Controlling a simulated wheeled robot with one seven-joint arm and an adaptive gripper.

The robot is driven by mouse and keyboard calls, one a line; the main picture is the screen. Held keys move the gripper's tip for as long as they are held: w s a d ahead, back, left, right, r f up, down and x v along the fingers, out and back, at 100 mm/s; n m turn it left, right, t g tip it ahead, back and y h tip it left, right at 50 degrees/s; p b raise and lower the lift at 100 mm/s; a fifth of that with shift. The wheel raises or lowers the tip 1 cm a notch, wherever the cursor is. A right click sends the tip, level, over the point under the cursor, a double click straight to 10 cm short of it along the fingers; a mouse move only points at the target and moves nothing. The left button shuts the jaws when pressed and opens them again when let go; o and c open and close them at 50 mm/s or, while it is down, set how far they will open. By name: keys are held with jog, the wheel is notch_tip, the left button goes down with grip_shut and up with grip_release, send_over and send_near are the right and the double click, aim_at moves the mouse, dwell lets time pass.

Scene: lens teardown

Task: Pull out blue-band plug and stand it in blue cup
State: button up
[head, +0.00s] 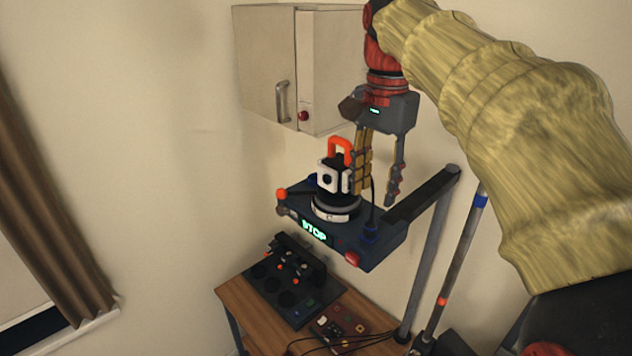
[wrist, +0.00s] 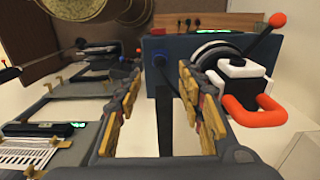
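I cannot surely pick out a blue cup.
A black-and-white device with an orange handle (head: 340,150) stands on the platform, close left of my fingers. Below is a wooden table (head: 238,290) with a black tray (head: 285,303) and small coloured parts. A wall cabinet (head: 265,65) is behind; poles stand at right.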

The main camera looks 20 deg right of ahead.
aim_at(371, 222)
jog(key=shift+f, duration=0.1)
notch_tip(371, 222, down, 9)
jog(key=b, duration=0.6)
dwell(1.3)
jog(key=shift+c, duration=0.6)
grip_shut()
jog(key=shift+r+p, duration=0.3)
jog(key=shift+p, duration=0.05)
jog(key=shift+r+p, duration=2.5)
jog(key=shift+r, duration=0.35)
